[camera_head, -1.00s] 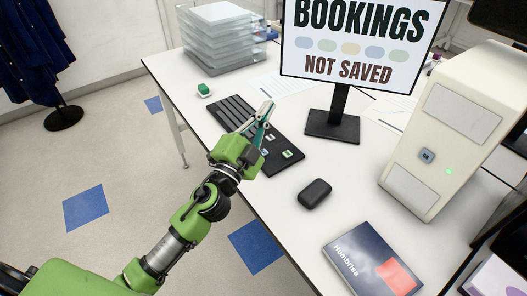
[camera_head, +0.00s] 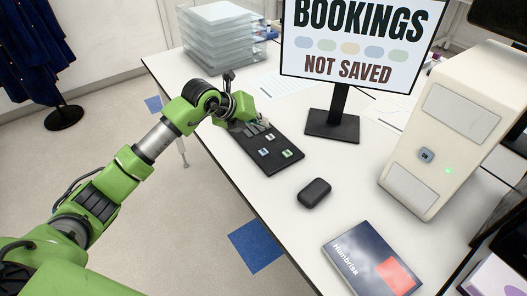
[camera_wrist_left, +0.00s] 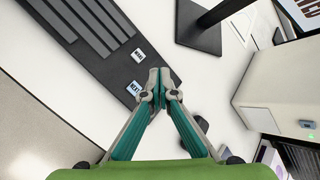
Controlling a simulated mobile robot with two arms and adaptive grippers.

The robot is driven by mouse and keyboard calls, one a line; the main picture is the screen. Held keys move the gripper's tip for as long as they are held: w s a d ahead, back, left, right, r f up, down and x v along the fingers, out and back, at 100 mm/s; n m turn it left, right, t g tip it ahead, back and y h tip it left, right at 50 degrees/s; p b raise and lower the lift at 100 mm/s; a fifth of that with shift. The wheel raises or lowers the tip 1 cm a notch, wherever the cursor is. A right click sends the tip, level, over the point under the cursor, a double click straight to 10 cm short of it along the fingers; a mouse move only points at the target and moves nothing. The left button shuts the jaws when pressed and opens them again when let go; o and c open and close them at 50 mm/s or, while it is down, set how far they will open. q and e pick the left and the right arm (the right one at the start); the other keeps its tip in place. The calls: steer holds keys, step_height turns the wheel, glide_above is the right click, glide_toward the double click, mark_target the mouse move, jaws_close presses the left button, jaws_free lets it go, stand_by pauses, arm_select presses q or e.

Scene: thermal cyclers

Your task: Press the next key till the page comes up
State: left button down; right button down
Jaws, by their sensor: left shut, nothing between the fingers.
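The black key panel (camera_head: 283,162) lies on the white table below the monitor, and small light keys show on its near part. In the left wrist view a key that reads NEXT (camera_wrist_left: 134,88) sits just left of my fingertips, with another small key (camera_wrist_left: 138,56) above it. My left gripper (camera_wrist_left: 159,76) is shut and empty, its tips over the panel near its edge; I cannot tell whether they touch it. In the head view the gripper body hides the panel's far part. The monitor (camera_head: 352,42) reads BOOKINGS, NOT SAVED. My right gripper is not in view.
A black mouse-like object (camera_head: 314,193) and a dark booklet (camera_head: 370,258) lie nearer on the table. A beige machine (camera_head: 440,130) stands at the right. Stacked clear trays (camera_head: 222,35) stand at the back left.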

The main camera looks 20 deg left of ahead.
mark_target(262, 153)
arm_select(q)
steer(key=shift+f, duration=0.15)
step_height(262, 153, down, 9)
steer(key=b, duration=0.5)
steer(key=shift+d+b, duration=0.1)
steer(key=shift+b, duration=0.3)
steer(key=shift+r, duration=0.2)
stand_by(0.8)
steer(key=shift+f+b, duration=0.35)
steer(key=shift+f, duration=0.1)
steer(key=shift+f+b, duration=0.35)
steer(key=shift+f, duration=0.05)
stand_by(0.5)
stand_by(0.4)
steer(key=shift+r+p, duration=0.55)
steer(key=shift+r, duration=0.3)
